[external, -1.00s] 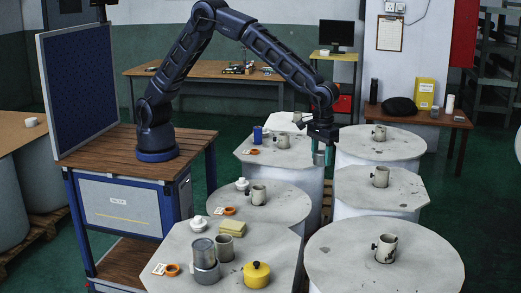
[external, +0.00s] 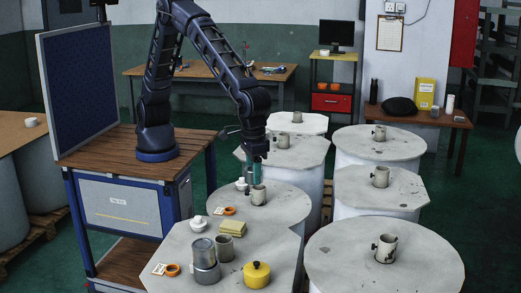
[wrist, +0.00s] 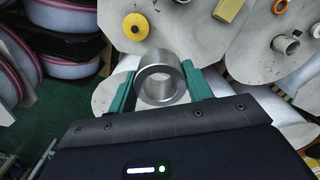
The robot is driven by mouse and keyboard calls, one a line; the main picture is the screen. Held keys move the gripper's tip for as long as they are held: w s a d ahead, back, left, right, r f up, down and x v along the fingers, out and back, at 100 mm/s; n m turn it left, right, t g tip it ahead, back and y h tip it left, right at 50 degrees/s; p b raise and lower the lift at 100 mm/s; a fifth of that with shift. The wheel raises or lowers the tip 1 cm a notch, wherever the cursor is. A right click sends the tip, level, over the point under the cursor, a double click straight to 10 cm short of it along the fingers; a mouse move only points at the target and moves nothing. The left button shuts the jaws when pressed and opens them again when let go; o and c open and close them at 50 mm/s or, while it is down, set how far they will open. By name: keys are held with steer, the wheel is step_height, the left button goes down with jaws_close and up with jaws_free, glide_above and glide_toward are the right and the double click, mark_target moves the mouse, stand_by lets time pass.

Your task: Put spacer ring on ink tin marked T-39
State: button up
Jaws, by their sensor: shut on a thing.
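My gripper (external: 254,176) points down over the round drum top in the middle left. In the wrist view its teal fingers (wrist: 158,92) are shut on a grey metal spacer ring (wrist: 166,55), whose open hole shows between them. In the external view the ring cannot be made out clearly.

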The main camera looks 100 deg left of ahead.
steer(key=r+m, duration=0.1)
steer(key=m, duration=0.1)
glide_above(203, 244)
step_height(203, 244, down, 20)
steer(key=shift+r, duration=0.1)
stand_by(0.5)
steer(key=o, duration=1.1)
steer(key=shift+c, duration=0.2)
